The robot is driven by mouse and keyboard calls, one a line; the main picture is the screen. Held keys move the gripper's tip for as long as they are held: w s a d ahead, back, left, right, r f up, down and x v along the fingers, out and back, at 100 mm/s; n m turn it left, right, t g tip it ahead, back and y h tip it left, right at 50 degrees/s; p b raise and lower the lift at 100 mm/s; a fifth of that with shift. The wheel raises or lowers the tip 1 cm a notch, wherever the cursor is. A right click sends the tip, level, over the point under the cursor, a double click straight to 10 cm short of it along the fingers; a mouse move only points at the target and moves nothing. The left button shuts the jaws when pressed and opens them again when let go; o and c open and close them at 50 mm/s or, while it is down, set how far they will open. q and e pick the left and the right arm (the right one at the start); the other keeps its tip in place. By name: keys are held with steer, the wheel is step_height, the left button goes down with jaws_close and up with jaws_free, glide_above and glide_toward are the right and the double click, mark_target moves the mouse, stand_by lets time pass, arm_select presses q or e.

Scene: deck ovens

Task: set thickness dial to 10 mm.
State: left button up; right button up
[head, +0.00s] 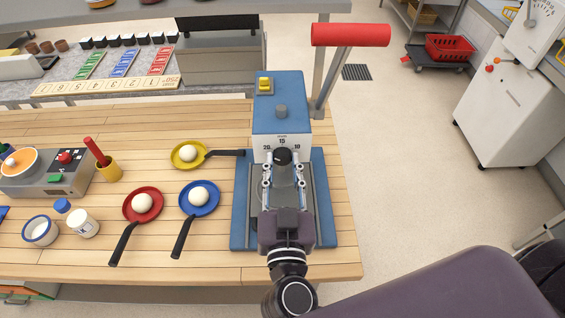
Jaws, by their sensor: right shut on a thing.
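The blue press machine (281,103) stands at the right end of the wooden table. Its white front panel (264,143) carries the marks 20, 15 and 10, with 10 on the right. The black thickness dial (282,156) sits just below the 15 mark. My right gripper (283,168) reaches in from the front, its fingers shut on the dial. The dial's exact pointer direction is too small to tell. My left gripper is not in view.
The press has a red-handled lever (351,35) at its upper right. Yellow (178,160), red (132,213) and blue (190,211) pans with white balls lie left of it. A hot plate unit (45,184) stands far left. Open floor lies to the right.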

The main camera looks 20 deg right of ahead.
steer(key=shift+r+m+p, duration=0.2)
steer(key=shift+m+p, duration=0.8)
steer(key=m+p, duration=0.1)
steer(key=m, duration=0.1)
steer(key=shift+f+m+p, duration=0.1)
steer(key=shift+m+p, duration=0.2)
steer(key=shift+m, duration=0.1)
steer(key=m+p, duration=0.1)
steer(key=m, duration=0.1)
steer(key=shift+m, duration=0.4)
steer(key=m, duration=0.2)
steer(key=shift+f+m, duration=0.1)
steer(key=shift+m, duration=0.2)
steer(key=m, duration=0.2)
steer(key=shift+m, duration=0.4)
steer(key=m, duration=0.3)
steer(key=shift+f+m, duration=0.1)
steer(key=shift+m, duration=0.2)
steer(key=m+b, duration=0.2)
steer(key=m, duration=0.4)
steer(key=shift+m, duration=0.4)
